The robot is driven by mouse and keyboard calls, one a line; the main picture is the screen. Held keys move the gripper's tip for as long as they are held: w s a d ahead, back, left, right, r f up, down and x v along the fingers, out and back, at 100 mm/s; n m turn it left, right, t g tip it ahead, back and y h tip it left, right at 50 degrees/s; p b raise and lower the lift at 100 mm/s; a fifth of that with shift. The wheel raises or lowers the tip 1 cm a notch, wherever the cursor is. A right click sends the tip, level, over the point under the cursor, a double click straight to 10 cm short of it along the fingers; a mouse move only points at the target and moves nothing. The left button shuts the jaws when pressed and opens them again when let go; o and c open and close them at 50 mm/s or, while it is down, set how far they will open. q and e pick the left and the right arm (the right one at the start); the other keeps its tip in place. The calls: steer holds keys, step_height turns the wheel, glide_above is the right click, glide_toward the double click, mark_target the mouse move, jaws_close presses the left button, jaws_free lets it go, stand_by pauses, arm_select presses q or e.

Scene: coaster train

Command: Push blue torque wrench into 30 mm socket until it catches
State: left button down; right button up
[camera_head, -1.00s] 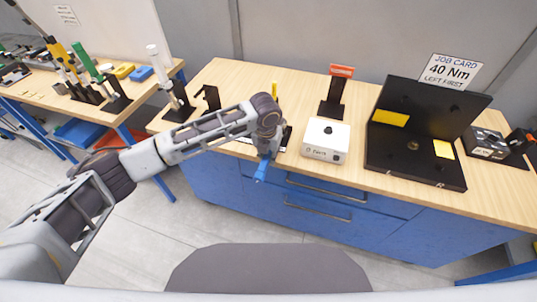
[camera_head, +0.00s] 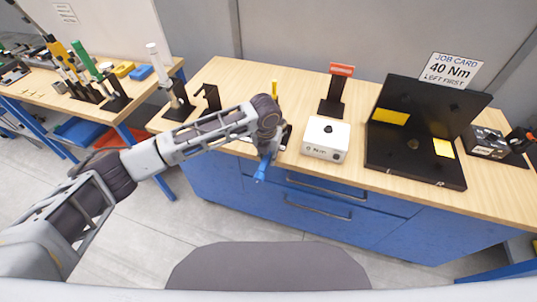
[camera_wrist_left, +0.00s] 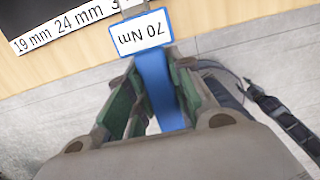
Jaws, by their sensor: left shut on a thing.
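My left gripper (camera_head: 268,153) is shut on the blue torque wrench (camera_head: 262,172) at the front edge of the workbench. The handle points out toward me past the edge. In the left wrist view the gripper (camera_wrist_left: 158,72) has its green-padded fingers on both sides of the blue handle (camera_wrist_left: 160,88). A blue-framed tag (camera_wrist_left: 141,35) reading "70 Nm" sits on the wrench. The wrench's far end runs toward the socket holder's label strip (camera_wrist_left: 62,26), marked 19 mm, 24 mm and a cut-off "3". The 30 mm socket and its contact with the wrench are out of sight. My right gripper is not in view.
A white Nm tester box (camera_head: 325,140) stands right of the gripper, with a red-topped black stand (camera_head: 335,92) behind. A black fixture (camera_head: 415,165) with yellow labels is further right. A white-handled tool (camera_head: 158,65) stands at left. The job card (camera_head: 450,72) reads 40 Nm.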

arm_select(q)
steer(key=shift+f, duration=0.1)
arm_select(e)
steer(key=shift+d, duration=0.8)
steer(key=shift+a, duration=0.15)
arm_select(q)
steer(key=shift+f, duration=0.1)
steer(key=shift+w, duration=0.1)
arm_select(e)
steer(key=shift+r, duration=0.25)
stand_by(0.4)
